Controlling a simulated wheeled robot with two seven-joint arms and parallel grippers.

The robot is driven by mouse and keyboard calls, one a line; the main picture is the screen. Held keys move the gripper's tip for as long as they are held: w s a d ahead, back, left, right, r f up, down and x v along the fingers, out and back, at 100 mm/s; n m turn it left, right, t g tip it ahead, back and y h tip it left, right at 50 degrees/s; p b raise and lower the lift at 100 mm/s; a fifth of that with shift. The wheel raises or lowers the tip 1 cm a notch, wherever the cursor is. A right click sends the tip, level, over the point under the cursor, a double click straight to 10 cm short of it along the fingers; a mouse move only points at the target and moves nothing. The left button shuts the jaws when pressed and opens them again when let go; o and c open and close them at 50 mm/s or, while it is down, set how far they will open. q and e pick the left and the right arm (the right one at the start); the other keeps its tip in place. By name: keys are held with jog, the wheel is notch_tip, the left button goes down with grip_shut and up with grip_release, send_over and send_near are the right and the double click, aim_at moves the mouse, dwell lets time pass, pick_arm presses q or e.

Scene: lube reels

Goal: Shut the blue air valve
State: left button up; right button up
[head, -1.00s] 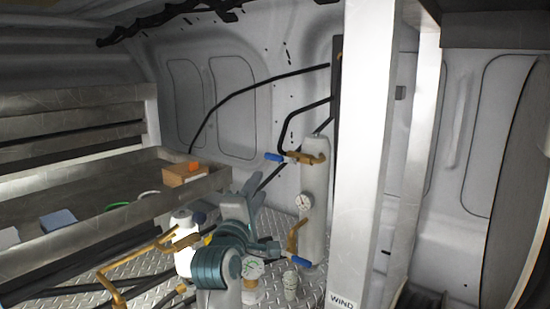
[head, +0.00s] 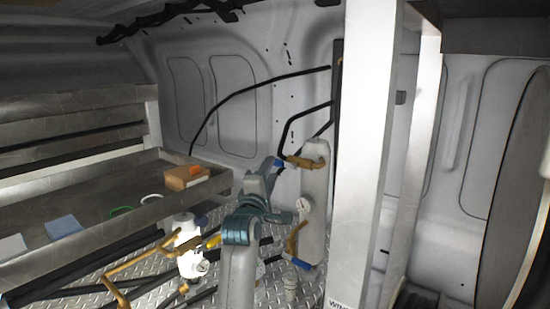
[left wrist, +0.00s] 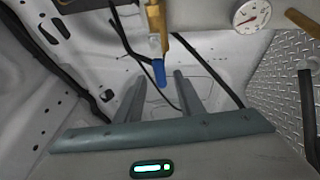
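Two blue-handled brass valves sit on the grey upright cylinder (head: 315,200). The upper valve's blue handle (head: 283,161) points left from its brass body (head: 306,162); the lower blue handle (head: 301,264) is near the cylinder's foot. I cannot tell from labels which is the air valve. My left gripper (head: 272,168) is raised beside the upper handle. In the left wrist view, its fingers (left wrist: 159,82) are open and apart, with a blue handle (left wrist: 159,72) showing between their tips. Contact cannot be seen. My right gripper is not in view.
A round gauge (head: 304,204) is on the cylinder. A white filter unit with a yellow handle (head: 213,242) and brass pipe (head: 135,264) stand lower left. A shelf (head: 95,195) holds small items. A white post (head: 366,150) stands right of the cylinder.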

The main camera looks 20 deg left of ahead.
pick_arm(q)
jog(key=shift+w+a+r+p, duration=0.15)
jog(key=shift+w+p, duration=0.15)
jog(key=shift+w, duration=0.65)
jog(key=shift+w+d+r+p, duration=0.1)
jog(key=shift+w+r+p, duration=0.15)
jog(key=shift+w, duration=0.65)
jog(key=shift+w+a+r+p, duration=0.1)
jog(key=shift+w+p, duration=0.2)
jog(key=shift+w, duration=0.65)
grip_shut()
